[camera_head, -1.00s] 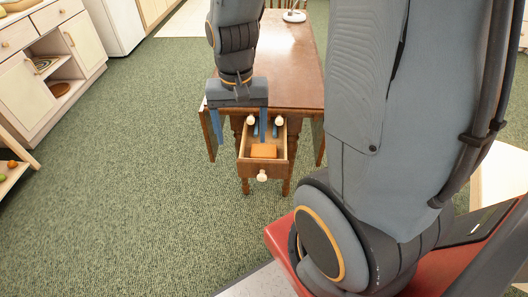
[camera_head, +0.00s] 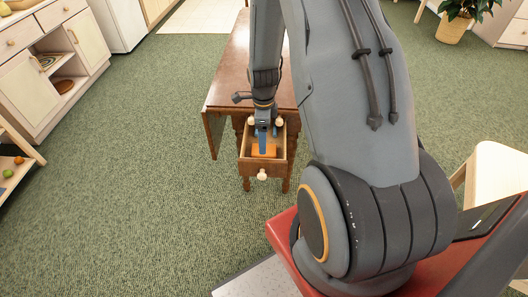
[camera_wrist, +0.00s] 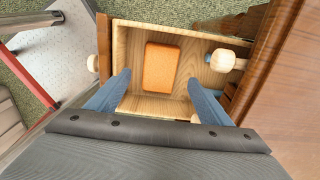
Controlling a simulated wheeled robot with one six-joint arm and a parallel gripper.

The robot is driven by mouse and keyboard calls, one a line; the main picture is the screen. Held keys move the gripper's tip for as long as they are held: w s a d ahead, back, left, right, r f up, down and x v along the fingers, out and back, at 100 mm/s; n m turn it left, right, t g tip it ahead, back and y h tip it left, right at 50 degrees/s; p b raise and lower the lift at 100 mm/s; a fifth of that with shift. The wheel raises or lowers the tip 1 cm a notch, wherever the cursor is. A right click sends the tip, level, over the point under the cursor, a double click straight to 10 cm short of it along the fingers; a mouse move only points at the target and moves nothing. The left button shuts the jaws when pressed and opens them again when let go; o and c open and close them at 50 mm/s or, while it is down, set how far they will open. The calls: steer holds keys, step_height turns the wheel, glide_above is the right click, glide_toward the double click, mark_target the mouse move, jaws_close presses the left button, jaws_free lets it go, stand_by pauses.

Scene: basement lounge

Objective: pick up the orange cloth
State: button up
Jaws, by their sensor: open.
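The orange cloth (camera_wrist: 161,67) is a small rounded block shape lying flat on the floor of an open wooden drawer (camera_wrist: 136,104). In the head view the cloth (camera_head: 264,150) shows near the front of the drawer (camera_head: 263,169), partly behind my gripper. My gripper (camera_head: 262,147) points down over the drawer. In the wrist view its two blue fingers (camera_wrist: 158,82) are open, one on each side of the cloth's near end and apart from it. Nothing is between the fingertips. How high they are above the cloth is hard to tell.
The drawer belongs to a brown drop-leaf table (camera_head: 225,80). A pale round knob (camera_head: 262,174) sits on the drawer front. A pale peg-like object (camera_wrist: 222,60) lies at the drawer's table side. Green carpet around the table is clear at left.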

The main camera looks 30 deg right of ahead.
steer(key=shift+s+f+p, duration=0.1)
steer(key=shift+f+p, duration=0.7)
steer(key=shift+f, duration=2.2)
steer(key=c, duration=1.2)
steer(key=shift+r+b, duration=0.85)
steer(key=shift+r, duration=4.2)
